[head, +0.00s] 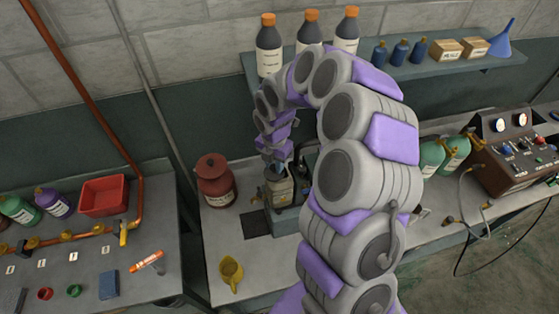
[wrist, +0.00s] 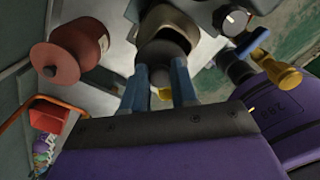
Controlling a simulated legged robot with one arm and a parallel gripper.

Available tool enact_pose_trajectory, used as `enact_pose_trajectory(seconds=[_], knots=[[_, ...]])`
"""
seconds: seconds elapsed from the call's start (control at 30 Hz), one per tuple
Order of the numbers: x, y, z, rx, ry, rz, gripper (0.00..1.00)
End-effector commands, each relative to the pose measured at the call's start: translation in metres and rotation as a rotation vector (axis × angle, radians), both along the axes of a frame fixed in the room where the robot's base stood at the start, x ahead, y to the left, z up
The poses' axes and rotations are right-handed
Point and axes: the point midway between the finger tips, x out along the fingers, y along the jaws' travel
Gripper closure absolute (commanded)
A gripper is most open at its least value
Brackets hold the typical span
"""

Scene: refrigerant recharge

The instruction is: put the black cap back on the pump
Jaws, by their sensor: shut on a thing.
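The pump (head: 281,188) stands on the middle bench in the head view, a grey body with a dark base. My gripper (head: 278,160) points down right over its top. In the wrist view my gripper's two blue fingers (wrist: 160,78) are closed on a dark, rounded piece that looks like the black cap (wrist: 170,47). The pump's open top (wrist: 165,18) shows just beyond it, with a dark opening. The cap appears at or very near this opening; I cannot tell whether they touch. In the head view my gripper and arm hide the cap.
A red-brown jar (head: 215,182) stands close left of the pump. A shelf (head: 455,68) with orange-capped bottles (head: 269,48) is behind. Green bottles (head: 431,157) and a gauge box (head: 513,150) stand to the right.

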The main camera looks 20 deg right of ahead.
Motion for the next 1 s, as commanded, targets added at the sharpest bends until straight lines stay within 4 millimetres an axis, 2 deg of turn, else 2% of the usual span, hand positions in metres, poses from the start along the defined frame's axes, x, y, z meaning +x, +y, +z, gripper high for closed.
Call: enact_pose_trajectory(seconds=[0.3,0.7,1.0], knots=[[0.0,-0.014,0.0,0.013,-0.001,-0.005,1.0],[0.0,-0.003,-0.001,-0.001,-0.001,-0.002,1.0],[0.0,-0.012,-0.002,0.008,-0.001,-0.004,1.0]])
